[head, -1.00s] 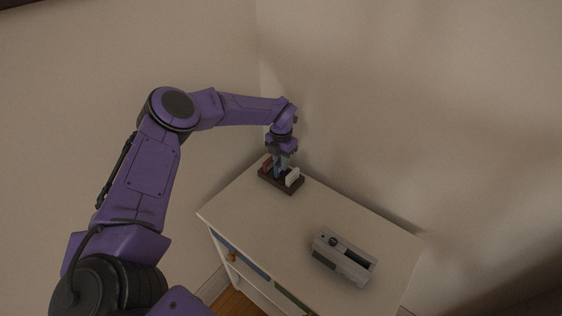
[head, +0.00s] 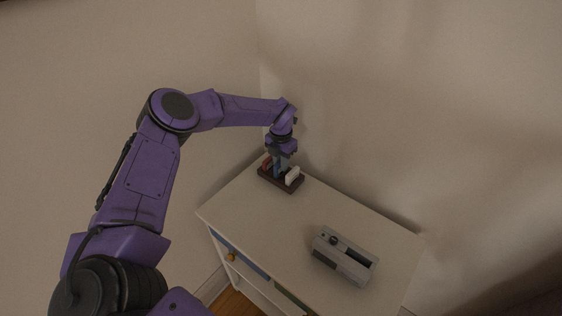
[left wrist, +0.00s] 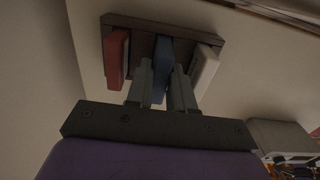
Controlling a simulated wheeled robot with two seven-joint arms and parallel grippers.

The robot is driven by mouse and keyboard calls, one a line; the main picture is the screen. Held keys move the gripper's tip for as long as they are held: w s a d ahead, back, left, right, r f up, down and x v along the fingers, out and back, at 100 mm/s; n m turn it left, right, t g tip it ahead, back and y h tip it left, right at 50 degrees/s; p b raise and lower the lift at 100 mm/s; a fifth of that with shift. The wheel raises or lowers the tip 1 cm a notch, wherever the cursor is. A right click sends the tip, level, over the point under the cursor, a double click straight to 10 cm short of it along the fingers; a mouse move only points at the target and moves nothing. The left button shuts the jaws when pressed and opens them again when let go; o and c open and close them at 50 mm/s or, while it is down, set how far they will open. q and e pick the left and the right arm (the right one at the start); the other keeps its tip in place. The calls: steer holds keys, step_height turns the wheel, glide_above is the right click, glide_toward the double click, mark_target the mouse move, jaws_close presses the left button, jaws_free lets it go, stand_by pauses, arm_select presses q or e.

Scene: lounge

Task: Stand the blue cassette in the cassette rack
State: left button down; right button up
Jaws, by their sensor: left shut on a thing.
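The dark brown cassette rack (head: 293,188) stands at the back corner of the white cabinet top. It also shows in the left wrist view (left wrist: 140,24). The blue cassette (left wrist: 161,68) stands upright in the middle of the rack, between a red cassette (left wrist: 117,58) and a white cassette (left wrist: 204,72). My left gripper (head: 279,167) points down over the rack. Its two fingers lie on either side of the blue cassette and are shut on it. In the head view the blue cassette (head: 277,172) is partly hidden by the gripper. My right gripper is not in view.
A grey cassette player (head: 343,256) with an open slot lies at the front right of the cabinet top (head: 255,221). The middle of the top is clear. Walls stand close behind and left of the rack.

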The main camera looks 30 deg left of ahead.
arm_select(q)
steer(key=shift+f+b, duration=0.55)
steer(key=shift+f, duration=0.15)
steer(key=c, duration=0.9)
jaws_free()
steer(key=shift+r, duration=0.1)
step_height(320, 180, up, 10)
steer(key=shift+f+b, duration=0.25)
steer(key=shift+b, duration=0.8)
steer(key=shift+r, duration=0.5)
